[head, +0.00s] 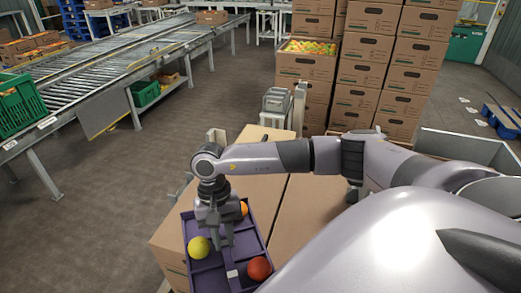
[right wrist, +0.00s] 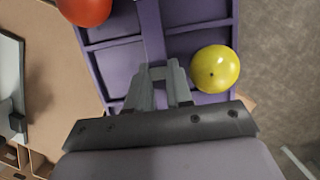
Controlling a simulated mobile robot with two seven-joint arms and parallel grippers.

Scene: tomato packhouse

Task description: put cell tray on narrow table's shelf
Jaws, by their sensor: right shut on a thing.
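The purple cell tray (head: 207,280) is at the bottom of the head view, over the left front part of the cardboard boxes. It holds a yellow tomato (head: 199,247), a red tomato (head: 259,268) and an orange one (head: 243,208) partly hidden by my gripper. My right gripper (head: 228,240) points down and is shut on the tray's middle divider. In the right wrist view the fingers (right wrist: 157,78) close on that divider, between the red (right wrist: 84,8) and yellow (right wrist: 215,68) tomatoes. I cannot tell if the tray touches the boxes. I cannot make out a narrow table's shelf. My left gripper is out of view.
Large cardboard boxes (head: 170,240) lie under and beside the tray. Tall carton stacks (head: 368,72) stand behind, one open with tomatoes (head: 310,47). A roller conveyor (head: 110,65) with a green crate (head: 20,105) is at the left. Open floor (head: 90,215) lies between.

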